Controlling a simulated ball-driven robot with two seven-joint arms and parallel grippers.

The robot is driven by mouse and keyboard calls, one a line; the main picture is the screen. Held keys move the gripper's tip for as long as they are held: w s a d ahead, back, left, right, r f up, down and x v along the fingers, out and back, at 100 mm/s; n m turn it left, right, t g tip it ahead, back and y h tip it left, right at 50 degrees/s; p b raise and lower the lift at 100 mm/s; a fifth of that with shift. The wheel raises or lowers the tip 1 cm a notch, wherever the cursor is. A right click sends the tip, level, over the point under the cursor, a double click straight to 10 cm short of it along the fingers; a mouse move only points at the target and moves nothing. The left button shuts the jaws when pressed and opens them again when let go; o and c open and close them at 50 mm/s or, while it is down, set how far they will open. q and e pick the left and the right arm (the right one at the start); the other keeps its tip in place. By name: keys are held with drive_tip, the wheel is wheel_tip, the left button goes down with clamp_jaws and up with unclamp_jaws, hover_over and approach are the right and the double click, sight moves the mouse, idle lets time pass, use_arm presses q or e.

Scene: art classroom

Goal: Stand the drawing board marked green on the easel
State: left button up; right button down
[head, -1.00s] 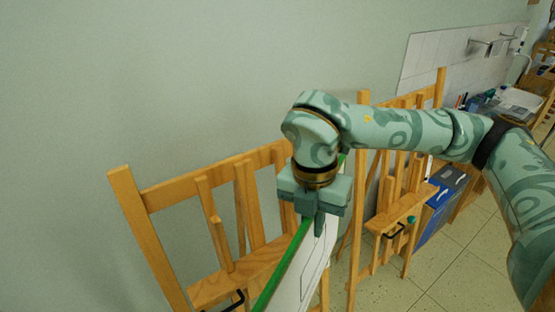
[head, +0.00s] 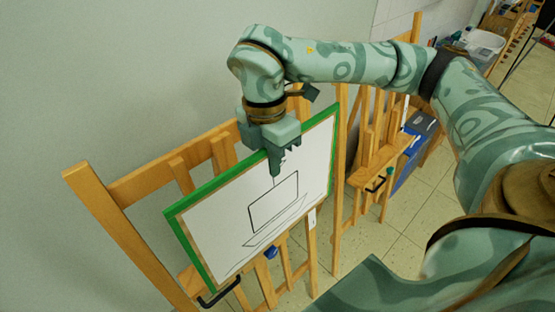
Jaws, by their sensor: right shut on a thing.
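The drawing board (head: 225,222) has a green edge along its top and left side and a white sheet with a line drawing of a boat-like shape. My right gripper (head: 276,165) is shut on the middle of its top edge, from above. The board is upright and slightly tilted, in front of the wooden easel (head: 95,205) at the left. Its lower left corner is near the easel's ledge and a black handle; whether it touches the ledge I cannot tell. The board hides much of the easel. My left gripper is not in view.
A second wooden easel (head: 340,205) stands to the right. Behind it are a blue box (head: 404,170) and a sink area with a white basin (head: 484,42). The wall is close behind the easels. Tiled floor (head: 425,215) is open at the right.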

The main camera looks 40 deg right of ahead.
drive_tip(key=w+a+f+b, duration=0.1)
drive_tip(key=w+f+b, duration=0.2)
drive_tip(key=w+f, duration=0.3)
drive_tip(key=shift+w+f, duration=0.35)
drive_tip(key=shift+w, duration=0.45)
idle(0.5)
drive_tip(key=c, duration=1.1)
unclamp_jaws()
drive_tip(key=shift+r, duration=0.15)
drive_tip(key=r+p, duration=0.1)
drive_tip(key=r, duration=0.1)
drive_tip(key=w+r+p, duration=0.1)
drive_tip(key=r+p, duration=0.3)
drive_tip(key=r, duration=0.1)
drive_tip(key=shift+w+a, duration=0.15)
idle(0.7)
